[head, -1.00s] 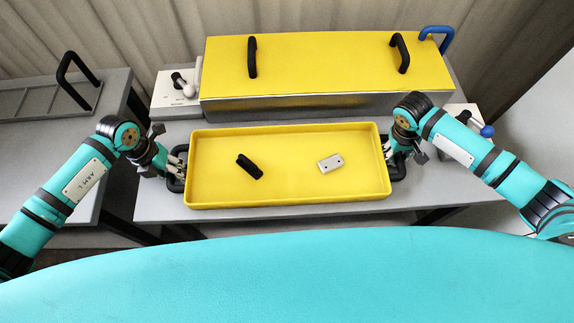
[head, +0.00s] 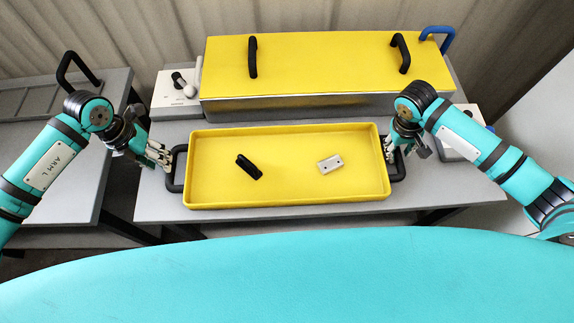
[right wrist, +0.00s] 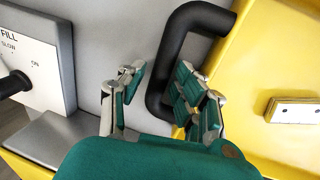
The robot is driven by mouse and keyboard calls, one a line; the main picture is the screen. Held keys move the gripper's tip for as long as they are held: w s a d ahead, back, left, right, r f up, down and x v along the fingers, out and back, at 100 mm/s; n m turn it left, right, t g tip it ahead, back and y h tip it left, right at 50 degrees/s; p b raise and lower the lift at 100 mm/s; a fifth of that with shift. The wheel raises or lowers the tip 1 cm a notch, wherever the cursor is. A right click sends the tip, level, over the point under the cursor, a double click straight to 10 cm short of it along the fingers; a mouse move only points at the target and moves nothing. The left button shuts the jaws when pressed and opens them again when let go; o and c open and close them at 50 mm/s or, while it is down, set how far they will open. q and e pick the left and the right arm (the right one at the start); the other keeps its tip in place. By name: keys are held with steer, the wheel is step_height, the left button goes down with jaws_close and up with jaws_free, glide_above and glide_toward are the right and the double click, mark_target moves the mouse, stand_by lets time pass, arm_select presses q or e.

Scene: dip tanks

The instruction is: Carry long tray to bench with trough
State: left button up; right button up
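The long yellow tray (head: 290,202) lies flat on the grey bench (head: 160,205), in front of a long steel trough with a yellow lid (head: 320,65). It has a black handle at each end, the left one (head: 176,182) and the right one (head: 400,168). A black piece (head: 249,167) and a white plate with two holes (head: 330,164) lie in it. My left gripper (head: 160,155) is open and apart from the left handle, just left of it. My right gripper (head: 390,150) is open at the right handle; in the right wrist view its fingers (right wrist: 158,80) are spread around the handle bar (right wrist: 165,65).
A white control box with a lever (head: 180,88) stands at the bench's back left, and another (head: 462,143) at the right, partly behind my right arm. A second grey bench (head: 60,170) stands at the left with a black-handled rack (head: 50,100). A curtain hangs behind.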

steer(key=shift+a+r, duration=0.15)
steer(key=shift+r, duration=0.95)
steer(key=shift+a+r, duration=0.15)
steer(key=shift+r, duration=0.95)
arm_select(q)
steer(key=shift+s, duration=0.15)
arm_select(e)
steer(key=shift+s, duration=0.1)
